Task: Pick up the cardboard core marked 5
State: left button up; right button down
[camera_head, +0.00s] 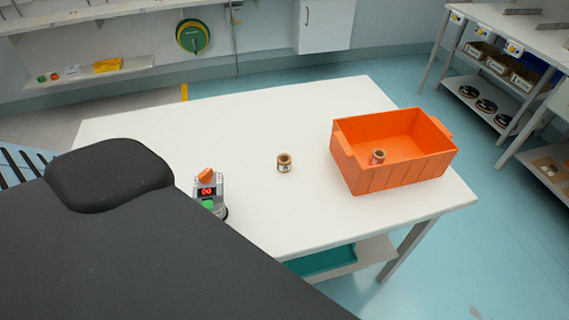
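A small brown cardboard core (284,163) stands upright on the white table (235,130), near its middle. It has a dark mark on its side, too small to read. A second core (377,157) stands inside the orange crate (400,172) at the table's right end, and its marking cannot be read either. I cannot tell which core is marked 5. Neither of my grippers shows in this view. A large dark part, probably mine, covers the lower left and hides that side of the table.
A small grey device (209,190) with a red display, an orange knob and a green button stands at the table's front left. The tabletop between device, core and crate is clear. A teal tray (320,262) sits on a lower shelf. Shelving (510,75) stands at the right.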

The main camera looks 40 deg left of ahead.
aim_at(283, 161)
jog(key=i+l, duration=0.5)
jog(key=i+l+u, duration=0.1)
jog(key=u, duration=0.3)
jog(key=i+u, duration=0.1)
jog(key=u, duration=1.35)
